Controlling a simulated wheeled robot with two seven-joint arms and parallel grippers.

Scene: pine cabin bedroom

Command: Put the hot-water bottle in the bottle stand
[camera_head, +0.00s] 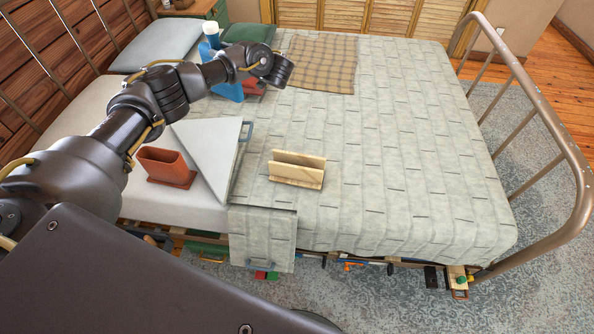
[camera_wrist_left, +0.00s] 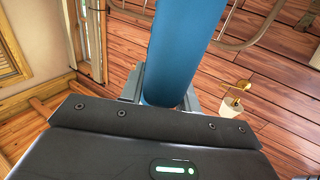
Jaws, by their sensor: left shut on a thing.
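The blue hot-water bottle (camera_head: 213,42) with a white top shows partly behind my left arm, over the head half of the bed. In the left wrist view its blue body (camera_wrist_left: 185,40) fills the top middle. My left gripper (camera_wrist_left: 163,92) is shut on the bottle, a finger on each side; the head view hides its fingers behind the arm. A terracotta open-topped holder (camera_head: 166,163) stands on the white sheet, and a pale wooden slotted stand (camera_head: 297,168) on the quilt. I cannot tell which is the bottle stand. My right gripper is not in view.
A plaid blanket (camera_head: 318,62) lies on the quilt (camera_head: 420,150). Pillows (camera_head: 160,46) are at the head end. A metal bed rail (camera_head: 545,110) stands at the right. A reddish thing (camera_head: 254,87) is partly hidden by my arm. The quilt's middle is clear.

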